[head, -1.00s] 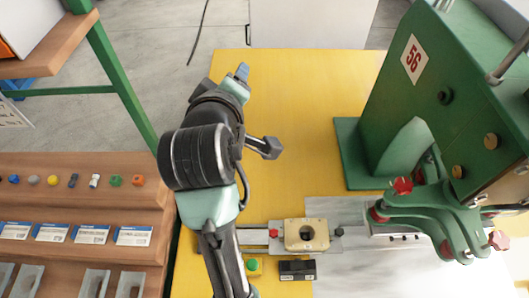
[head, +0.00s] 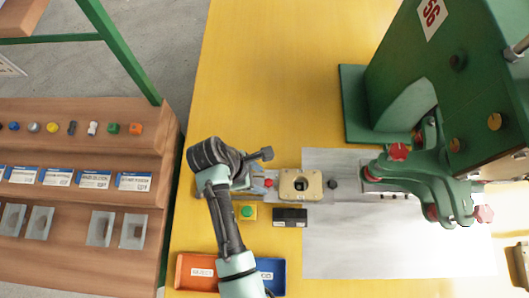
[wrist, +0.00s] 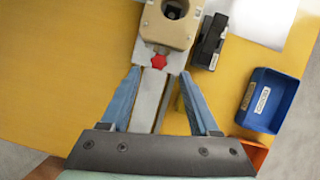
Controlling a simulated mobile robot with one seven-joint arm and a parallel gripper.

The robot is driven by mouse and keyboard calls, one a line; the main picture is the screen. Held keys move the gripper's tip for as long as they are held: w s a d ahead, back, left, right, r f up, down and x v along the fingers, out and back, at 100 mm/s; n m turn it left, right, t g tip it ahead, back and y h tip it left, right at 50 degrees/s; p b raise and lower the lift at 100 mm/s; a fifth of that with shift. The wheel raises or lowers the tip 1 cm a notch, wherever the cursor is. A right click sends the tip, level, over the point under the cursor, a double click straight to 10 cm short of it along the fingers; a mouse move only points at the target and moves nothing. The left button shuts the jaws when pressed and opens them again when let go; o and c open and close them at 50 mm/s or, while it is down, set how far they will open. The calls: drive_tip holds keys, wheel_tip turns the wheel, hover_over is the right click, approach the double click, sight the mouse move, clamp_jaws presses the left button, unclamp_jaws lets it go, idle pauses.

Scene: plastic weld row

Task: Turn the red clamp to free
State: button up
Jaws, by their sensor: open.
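The red clamp knob (head: 269,183) sits on a grey metal rail just left of the tan block (head: 300,200) with a round hole. In the wrist view the red knob (wrist: 158,61) shows as a small lobed shape against the block's near edge. My gripper (wrist: 160,72) is open, its two blue fingers pointing at the knob. The fingertips lie to either side of the knob's line, with nothing between them but the rail below. I cannot tell their height over it. In the head view my arm hides most of the fingers.
A green button on a yellow box (head: 248,212) and a black block (head: 290,217) stand in front of the rail. A green press (head: 440,80) with red knobs stands right. The yellow table's back is clear.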

sight(268, 182)
drive_tip(key=shift+x, duration=2)
clamp_jaws()
